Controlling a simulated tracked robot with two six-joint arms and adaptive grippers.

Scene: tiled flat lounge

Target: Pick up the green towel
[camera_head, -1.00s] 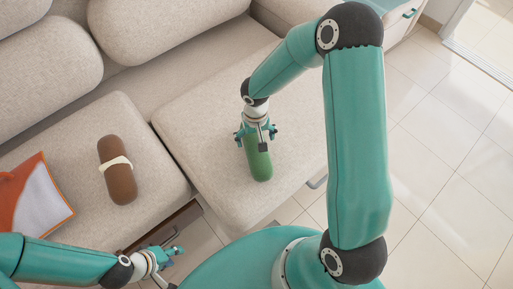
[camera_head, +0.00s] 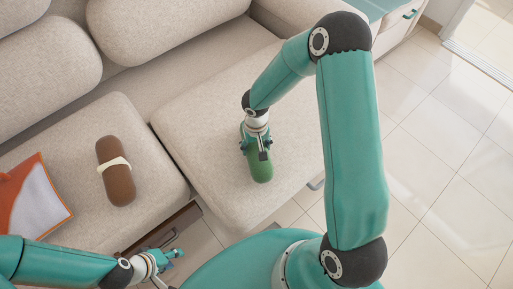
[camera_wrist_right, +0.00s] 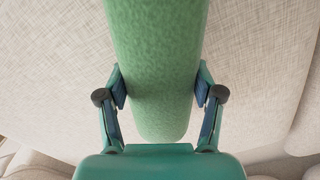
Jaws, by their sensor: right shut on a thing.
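The green towel (camera_head: 261,170) is a rolled cylinder on the right-hand sofa seat cushion. My right gripper (camera_head: 256,147) comes down over it from above and is shut on it. In the right wrist view the towel (camera_wrist_right: 157,70) runs between the two fingers of my right gripper (camera_wrist_right: 160,92), with a pad against each side. The head view does not clearly show whether the towel is lifted off the cushion. My left gripper (camera_head: 174,256) is low at the left, in front of the sofa and away from the towel. Its fingers are too small to judge.
A brown roll with a cream band (camera_head: 116,183) lies on the left seat cushion (camera_head: 85,130). An orange and white cloth or cushion (camera_head: 38,203) is at the far left. Back cushions (camera_head: 150,25) line the sofa. Tiled floor (camera_head: 440,170) is clear on the right.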

